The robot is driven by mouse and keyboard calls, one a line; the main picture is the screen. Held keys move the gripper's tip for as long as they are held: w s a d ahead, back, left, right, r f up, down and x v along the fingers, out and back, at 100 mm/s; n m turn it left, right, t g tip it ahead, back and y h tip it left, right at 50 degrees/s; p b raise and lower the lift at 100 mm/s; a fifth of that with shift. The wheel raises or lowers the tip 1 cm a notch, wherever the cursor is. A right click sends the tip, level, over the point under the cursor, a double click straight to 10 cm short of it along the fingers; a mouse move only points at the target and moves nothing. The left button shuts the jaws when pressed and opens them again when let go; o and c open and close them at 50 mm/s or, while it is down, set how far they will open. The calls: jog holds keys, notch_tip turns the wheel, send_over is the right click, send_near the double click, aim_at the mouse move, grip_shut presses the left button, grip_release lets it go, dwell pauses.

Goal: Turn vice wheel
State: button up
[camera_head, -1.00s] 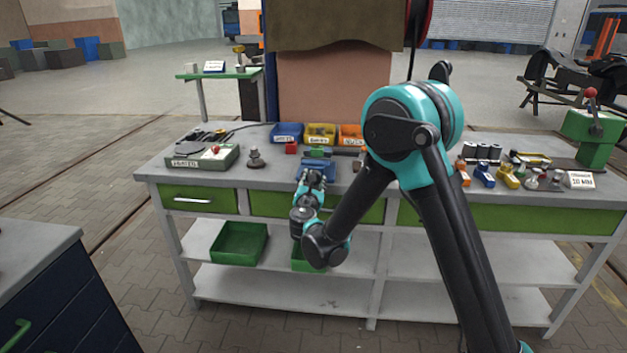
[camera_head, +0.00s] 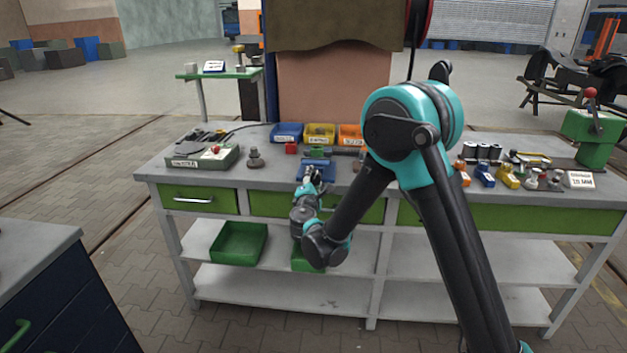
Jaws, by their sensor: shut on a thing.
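A blue vice (camera_head: 318,166) stands at the front edge of the workbench, near its middle. My gripper (camera_head: 312,176) is at the vice's front side, reached from below and in front of the bench edge. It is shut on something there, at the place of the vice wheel. The wheel itself is hidden behind my gripper and too small to make out.
The grey workbench (camera_head: 272,183) holds a blue bin (camera_head: 287,132), a yellow bin (camera_head: 320,133) and an orange bin (camera_head: 350,134) behind the vice. A labelled tray (camera_head: 201,158) lies left. A green press (camera_head: 592,140) stands right. Green boxes (camera_head: 238,243) sit on the shelf below.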

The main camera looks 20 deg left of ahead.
dwell(0.4)
jog(key=o, duration=1.2)
jog(key=shift+c, duration=0.2)
jog(key=v, duration=1.2)
